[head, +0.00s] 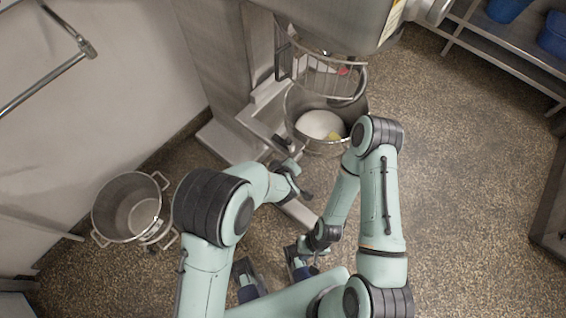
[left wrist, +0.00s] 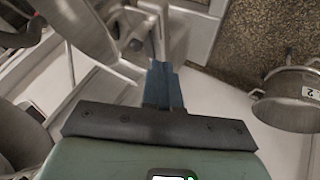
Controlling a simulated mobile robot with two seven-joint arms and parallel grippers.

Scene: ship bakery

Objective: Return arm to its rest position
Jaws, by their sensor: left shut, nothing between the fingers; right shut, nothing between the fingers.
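My left arm (head: 222,215) comes in from the lower left, bent at the elbow, with its wrist (head: 283,182) in front of the mixer's base. In the left wrist view my left gripper (left wrist: 165,85) is shut, its blue fingers together with nothing between them. My right arm (head: 380,200) is folded, its forearm pointing down and back toward my body. My right gripper (head: 304,247) is low, near my base, shut and empty; its fingertips are hard to make out.
A large mixer stands ahead, its bowl (head: 292,105) holding something white and a yellow piece, under a wire guard (head: 335,80). A steel pot (head: 103,207) stands on the floor at left; a pot (left wrist: 262,104) shows in the left wrist view. Floor at right is clear before a shelf (head: 500,60).

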